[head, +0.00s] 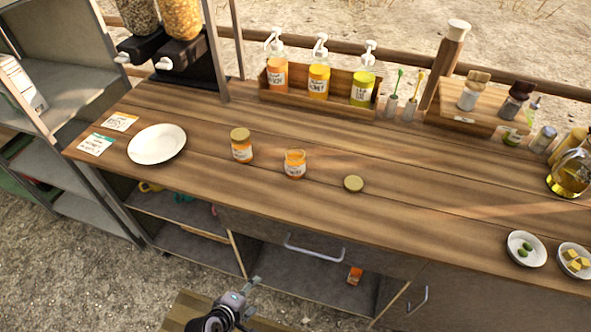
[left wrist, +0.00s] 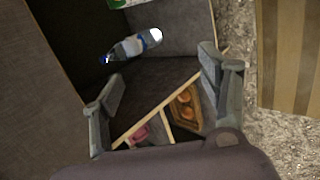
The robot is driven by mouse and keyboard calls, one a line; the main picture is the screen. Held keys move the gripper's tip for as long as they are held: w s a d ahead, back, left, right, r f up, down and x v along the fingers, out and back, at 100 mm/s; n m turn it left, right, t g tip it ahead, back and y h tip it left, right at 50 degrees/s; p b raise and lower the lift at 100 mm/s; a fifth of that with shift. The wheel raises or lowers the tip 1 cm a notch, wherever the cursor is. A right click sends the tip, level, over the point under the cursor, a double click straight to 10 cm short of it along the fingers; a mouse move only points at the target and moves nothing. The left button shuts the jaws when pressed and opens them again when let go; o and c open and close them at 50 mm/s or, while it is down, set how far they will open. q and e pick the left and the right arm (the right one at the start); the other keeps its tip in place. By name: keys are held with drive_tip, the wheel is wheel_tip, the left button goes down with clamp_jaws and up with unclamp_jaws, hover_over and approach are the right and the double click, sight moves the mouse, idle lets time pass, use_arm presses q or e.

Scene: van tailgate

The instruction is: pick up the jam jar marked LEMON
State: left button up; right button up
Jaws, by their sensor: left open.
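Two orange jam jars stand on the wooden counter (head: 225,185) in the head view. One jar (head: 241,147) has its gold lid on. The other jar (head: 295,166) is open, and a gold lid (head: 353,183) lies to its right. Their labels are too small to read, so I cannot tell which is marked LEMON. My left gripper (head: 252,287) is low in front of the counter, below and apart from both jars. In the left wrist view it (left wrist: 160,100) is open with nothing between its fingers. My right gripper is not in view.
A white plate (head: 157,144) lies left of the jars. Pump bottles stand in a wooden box (head: 320,103) behind them. Small bowls (head: 526,249) sit at the right. In the left wrist view, a clear bottle (left wrist: 132,46) and a divided wooden tray (left wrist: 160,108) lie below the gripper.

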sight(291, 158)
use_arm(q)
drive_tip(key=w+d+r+n+t+h+b, duration=0.1)
drive_tip(key=w+r+n, duration=0.1)
drive_tip(key=r, duration=0.6)
drive_tip(key=w+d+r+n+t+h+b, duration=0.1)
drive_tip(key=w+d+r+n+t+h, duration=0.1)
drive_tip(key=r, duration=0.5)
drive_tip(key=w+d+r+n+t+h, duration=0.1)
drive_tip(key=w+r+n, duration=0.3)
drive_tip(key=r, duration=0.4)
drive_tip(key=shift+w+d+r+n+t+b, duration=0.2)
drive_tip(key=shift+d+r+n+t+b, duration=0.2)
drive_tip(key=shift+d+t, duration=0.15)
drive_tip(key=w+a+r+n+t, duration=0.1)
drive_tip(key=w+r+n+t, duration=0.2)
drive_tip(key=r+n, duration=0.45)
drive_tip(key=shift+n+h, duration=0.25)
drive_tip(key=shift+h, duration=0.15)
drive_tip(key=p+x, duration=0.1)
drive_tip(key=x, duration=1)
drive_tip(key=shift+w+a+f, duration=0.1)
drive_tip(key=shift+w+f, duration=0.05)
drive_tip(key=shift+f, duration=0.05)
drive_tip(key=shift+a+x, duration=0.15)
drive_tip(key=shift+x, duration=1.35)
drive_tip(key=shift+a+x, duration=0.1)
drive_tip(key=shift+x, duration=1.45)
drive_tip(key=shift+w, duration=0.1)
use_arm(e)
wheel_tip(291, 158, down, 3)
